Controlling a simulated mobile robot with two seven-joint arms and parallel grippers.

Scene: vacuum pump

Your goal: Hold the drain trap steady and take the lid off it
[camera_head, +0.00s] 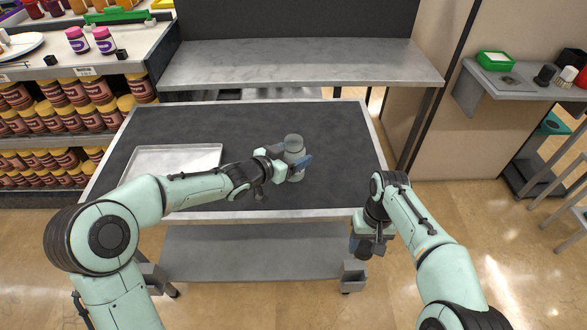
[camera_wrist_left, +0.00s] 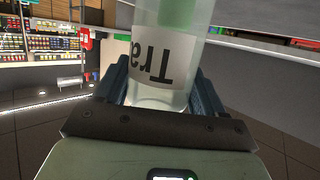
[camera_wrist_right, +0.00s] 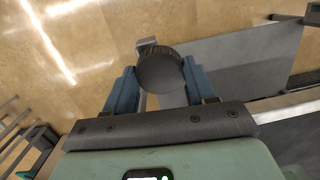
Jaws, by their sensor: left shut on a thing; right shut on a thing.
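The drain trap (camera_head: 293,144) is a clear, upright jar at the right of the cart's dark top. My left gripper (camera_head: 296,166) is shut around its body. The left wrist view shows the trap (camera_wrist_left: 160,75) between both fingers, with a white label reading "Tra" upside down and a green tint inside. No dark cap shows on the trap's top in the head view. My right gripper (camera_wrist_right: 163,88) is shut on a dark, round lid with a ribbed edge (camera_wrist_right: 162,70). In the head view this lid (camera_head: 364,251) hangs beyond the cart's front right edge, apart from the trap.
An empty, shallow metal tray (camera_head: 150,151) lies on the left of the cart top (camera_head: 235,125). A bare grey shelf (camera_head: 300,62) stands behind. A wall ledge (camera_head: 525,85) with a green box is at the right. Stocked shelves are at the left. The cart top's middle back is clear.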

